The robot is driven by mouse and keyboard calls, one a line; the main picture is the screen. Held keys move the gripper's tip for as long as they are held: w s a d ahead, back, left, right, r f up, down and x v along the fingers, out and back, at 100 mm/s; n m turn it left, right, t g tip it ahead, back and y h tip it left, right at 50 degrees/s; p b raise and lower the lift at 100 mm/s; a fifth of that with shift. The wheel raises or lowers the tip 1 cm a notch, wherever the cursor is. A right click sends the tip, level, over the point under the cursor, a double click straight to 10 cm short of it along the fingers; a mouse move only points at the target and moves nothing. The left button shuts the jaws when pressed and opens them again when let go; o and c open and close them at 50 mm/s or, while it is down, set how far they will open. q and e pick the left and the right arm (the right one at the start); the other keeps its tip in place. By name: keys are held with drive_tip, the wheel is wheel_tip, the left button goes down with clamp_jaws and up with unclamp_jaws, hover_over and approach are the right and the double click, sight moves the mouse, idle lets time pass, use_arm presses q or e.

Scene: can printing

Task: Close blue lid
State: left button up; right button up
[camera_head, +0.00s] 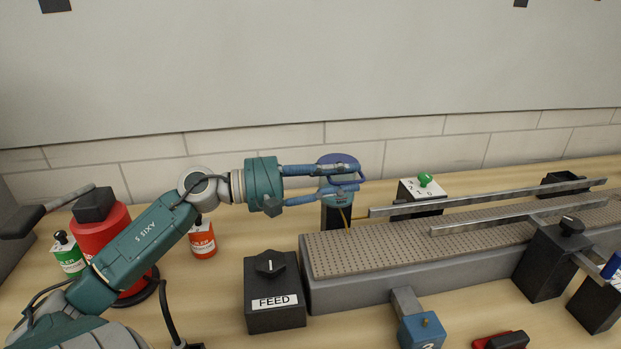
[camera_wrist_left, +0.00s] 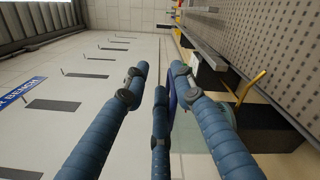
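The blue lid (camera_head: 337,159) stands raised, tilted up, above a small blue-teal pot (camera_head: 337,195) on a black block (camera_head: 334,219) behind the conveyor's left end. My left gripper (camera_head: 358,180) reaches in from the left, in front of the lid, and hides part of the lid and pot. Its blue fingers are spread apart with nothing visibly clamped. In the left wrist view, the lid (camera_wrist_left: 173,102) shows nearly edge-on between the middle and right fingers of my left gripper (camera_wrist_left: 160,85); contact cannot be told. My right gripper is out of view.
A grey conveyor (camera_head: 400,250) with metal guide rails (camera_head: 490,198) runs right. A black FEED box (camera_head: 273,295) stands in front. A red-orange can (camera_head: 202,240), a green can (camera_head: 68,256) and a red cylinder (camera_head: 112,236) stand left. A yellow lever (camera_wrist_left: 250,85) is beside the pot.

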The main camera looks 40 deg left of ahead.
use_arm(q)
drive_tip(key=shift+v, duration=0.95)
drive_tip(key=shift+s+a+f, duration=0.1)
drive_tip(key=shift+a+f, duration=0.1)
drive_tip(key=v, duration=0.8)
drive_tip(key=shift+s+a+r, duration=0.1)
drive_tip(key=shift+s+r, duration=0.05)
drive_tip(key=shift+s, duration=0.05)
